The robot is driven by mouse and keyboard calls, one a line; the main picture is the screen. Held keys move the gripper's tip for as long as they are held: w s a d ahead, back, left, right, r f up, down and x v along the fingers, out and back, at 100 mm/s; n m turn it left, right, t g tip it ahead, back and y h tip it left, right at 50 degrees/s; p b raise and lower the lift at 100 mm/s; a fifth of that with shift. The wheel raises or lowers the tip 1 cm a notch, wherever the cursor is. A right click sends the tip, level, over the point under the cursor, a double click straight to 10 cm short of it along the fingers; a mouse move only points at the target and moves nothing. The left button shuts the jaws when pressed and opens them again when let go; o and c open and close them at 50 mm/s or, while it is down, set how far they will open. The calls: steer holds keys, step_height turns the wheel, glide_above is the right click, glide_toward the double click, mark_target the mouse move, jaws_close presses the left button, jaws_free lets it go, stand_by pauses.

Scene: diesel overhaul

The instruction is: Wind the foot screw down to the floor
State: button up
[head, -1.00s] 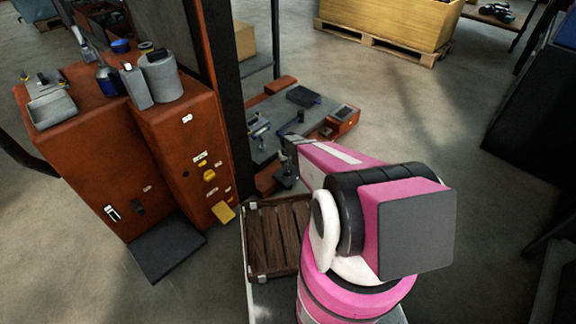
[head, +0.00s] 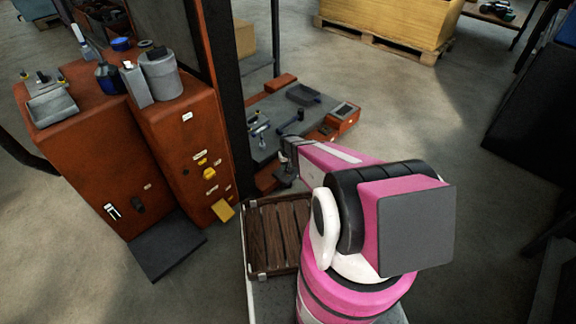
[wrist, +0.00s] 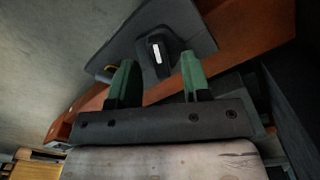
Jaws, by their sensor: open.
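My gripper (wrist: 157,85) shows in the wrist view with its two green fingers apart. A dark block-like handle with a white mark (wrist: 157,52) stands on a grey plate (wrist: 185,22) just beyond the fingertips, roughly in line with the gap. I cannot tell whether this is the foot screw, or whether a finger touches it. In the head view my gripper (head: 287,172) is small and partly hidden by my arm, low beside the dark upright post. No foot screw can be clearly made out there.
An orange cabinet (head: 190,145) stands left of a dark post (head: 230,95). A low grey-topped bench (head: 270,145) with tools and an orange-edged box (head: 343,117) lies beyond my gripper. A slatted wooden crate (head: 262,240) is close by. Open floor lies to the right.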

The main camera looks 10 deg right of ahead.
steer(key=shift+f, duration=0.45)
jaws_close()
steer(key=shift+f+m, duration=0.1)
steer(key=shift+m, duration=2.2)
steer(key=m, duration=0.4)
steer(key=shift+f, duration=0.1)
steer(key=shift+m, duration=0.3)
